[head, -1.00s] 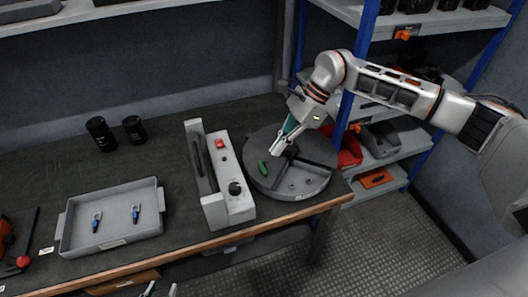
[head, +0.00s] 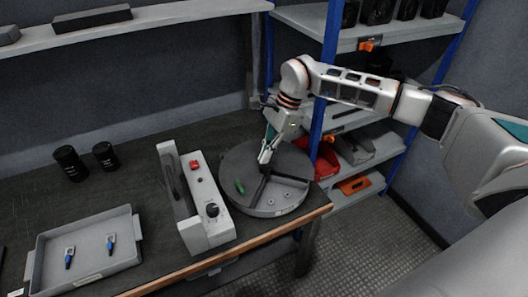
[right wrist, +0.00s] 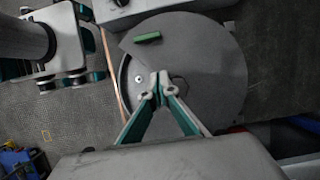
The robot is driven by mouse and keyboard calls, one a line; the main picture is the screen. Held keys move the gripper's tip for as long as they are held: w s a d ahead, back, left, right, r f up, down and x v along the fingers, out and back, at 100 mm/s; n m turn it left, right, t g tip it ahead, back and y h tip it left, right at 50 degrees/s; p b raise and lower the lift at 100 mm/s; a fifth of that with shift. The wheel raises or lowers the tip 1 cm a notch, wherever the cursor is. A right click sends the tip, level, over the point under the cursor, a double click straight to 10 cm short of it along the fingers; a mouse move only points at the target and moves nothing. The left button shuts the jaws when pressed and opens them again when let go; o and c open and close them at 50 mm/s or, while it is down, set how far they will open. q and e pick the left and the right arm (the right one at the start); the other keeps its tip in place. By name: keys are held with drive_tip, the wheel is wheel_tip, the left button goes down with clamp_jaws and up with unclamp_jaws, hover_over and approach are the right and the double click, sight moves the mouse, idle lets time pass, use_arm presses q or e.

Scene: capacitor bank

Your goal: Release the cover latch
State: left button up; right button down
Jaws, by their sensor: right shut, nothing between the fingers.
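A round grey drum (head: 255,205) sits at the right end of the workbench with a flat cover (head: 237,165) on top. A small green latch handle (head: 239,187) lies on the cover; it also shows in the right wrist view (right wrist: 147,37). My right gripper (head: 264,160) is shut and empty, above the drum and to the right of the green handle, apart from it. Its fingertips meet in the right wrist view (right wrist: 160,80). What seems to be my left gripper (right wrist: 75,75) shows at the upper left there; its jaw state is unclear.
A grey box with a red button (head: 205,205) stands just left of the drum. A grey tray (head: 85,245) with two blue-tipped pieces and two black cylinders (head: 70,163) are farther left. Blue-posted shelving (head: 325,110) stands close behind and right of the arm.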

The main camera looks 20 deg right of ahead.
sight(243, 185)
drive_tip(key=x, duration=0.7)
drive_tip(key=shift+r, duration=0.1)
drive_tip(key=a, duration=0.1)
drive_tip(key=a+p, duration=0.1)
drive_tip(key=shift+a+r, duration=0.25)
drive_tip(key=shift+a, duration=0.05)
use_arm(q)
drive_tip(key=shift+w+r, duration=0.1)
drive_tip(key=shift+r, duration=0.6)
use_arm(e)
drive_tip(key=shift+a+f, duration=0.1)
drive_tip(key=shift+a, duration=0.5)
use_arm(q)
drive_tip(key=shift+a, duration=0.1)
